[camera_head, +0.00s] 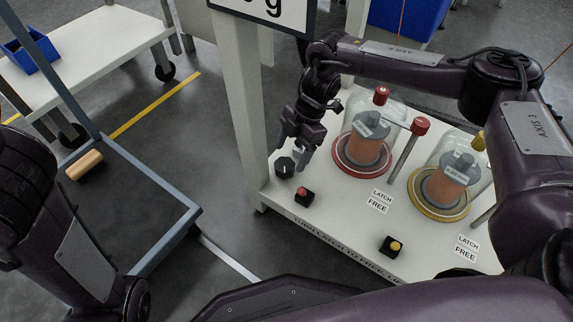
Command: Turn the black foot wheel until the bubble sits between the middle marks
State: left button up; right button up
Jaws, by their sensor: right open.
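A black knob-like wheel (285,167) with a light mark on top sits at the front left corner of the white table (330,215). My right gripper (295,155) hangs just above and to the right of this wheel, its fingers open and pointing down. Nothing shows between the fingers, and I cannot tell whether one touches the wheel. I cannot make out a bubble or its marks. My left arm comes in at the lower left, but its gripper is not in view.
A red button box (304,196) stands close in front of the wheel, a yellow button box (391,246) farther right. Glass domes on a red ring (345,170) and a yellow ring (435,212) stand behind. A pale post (243,100) rises left of the wheel.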

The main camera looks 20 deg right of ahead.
aim_at(286, 166)
jog(key=b+x, duration=0.2)
jog(key=x, duration=0.2)
jog(key=shift+f, duration=0.1)
jog(key=c, duration=1)
jog(key=shift+s, duration=0.1)
